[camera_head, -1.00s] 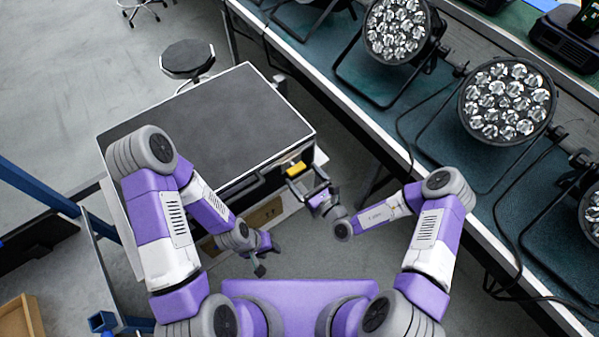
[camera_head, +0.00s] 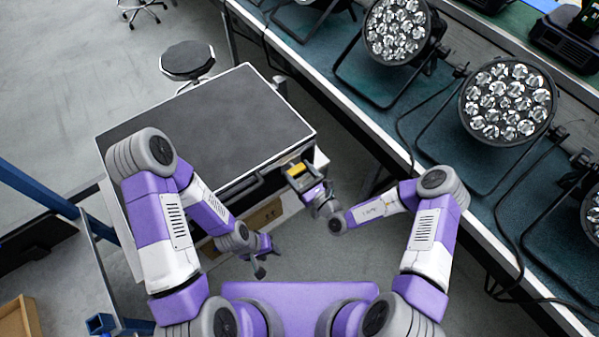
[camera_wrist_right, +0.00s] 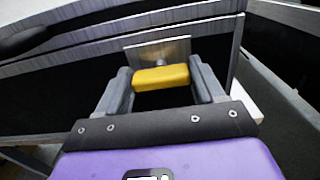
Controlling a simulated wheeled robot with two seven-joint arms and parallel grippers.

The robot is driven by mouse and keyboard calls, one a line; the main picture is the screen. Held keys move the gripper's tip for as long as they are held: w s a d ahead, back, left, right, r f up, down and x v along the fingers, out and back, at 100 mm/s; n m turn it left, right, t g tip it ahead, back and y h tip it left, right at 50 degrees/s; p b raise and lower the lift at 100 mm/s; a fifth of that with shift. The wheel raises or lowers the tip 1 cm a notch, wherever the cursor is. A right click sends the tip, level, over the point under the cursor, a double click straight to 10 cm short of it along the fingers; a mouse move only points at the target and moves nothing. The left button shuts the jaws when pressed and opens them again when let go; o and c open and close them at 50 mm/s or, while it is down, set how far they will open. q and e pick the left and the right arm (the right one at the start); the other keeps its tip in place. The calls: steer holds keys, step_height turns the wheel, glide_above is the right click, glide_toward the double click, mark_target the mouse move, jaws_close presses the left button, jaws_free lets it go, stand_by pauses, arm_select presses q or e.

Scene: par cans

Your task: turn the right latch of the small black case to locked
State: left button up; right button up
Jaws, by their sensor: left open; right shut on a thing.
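The small black case (camera_head: 215,120) lies closed, with a flat dark lid and pale metal edges. Its right latch (camera_wrist_right: 161,77) is a yellow knob on a metal plate on the case's front side; it also shows in the head view (camera_head: 296,169). My right gripper (camera_wrist_right: 160,84) is shut on the yellow latch, with a finger at each end of it. In the head view my right gripper (camera_head: 297,174) is at the case's right front corner. My left gripper (camera_head: 263,262) is open and empty, low in front of the case. The left latch is hidden behind my left arm.
A dark handle (camera_head: 243,188) sits on the case's front. A cardboard box (camera_head: 263,215) is below it. A long bench (camera_head: 375,115) with several par lights (camera_head: 508,100) runs along the right. A black stool (camera_head: 187,58) stands behind.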

steer(key=m+p, duration=0.3)
steer(key=shift+r, duration=0.2)
steer(key=m+p, duration=0.1)
steer(key=m, duration=0.1)
steer(key=m+p, duration=0.1)
steer(key=m, duration=0.2)
steer(key=shift+w+d+f, duration=0.1)
steer(key=shift+w+d, duration=0.05)
steer(key=m+p, duration=0.1)
steer(key=m, duration=0.1)
steer(key=shift+f+m, duration=0.1)
steer(key=shift+m, duration=0.2)
steer(key=m, duration=0.2)
steer(key=shift+w+d+m+p, duration=0.1)
steer(key=shift+m+p, duration=0.25)
steer(key=shift+m, duration=0.05)
steer(key=shift+f+m, duration=0.15)
steer(key=shift+m, duration=2.05)
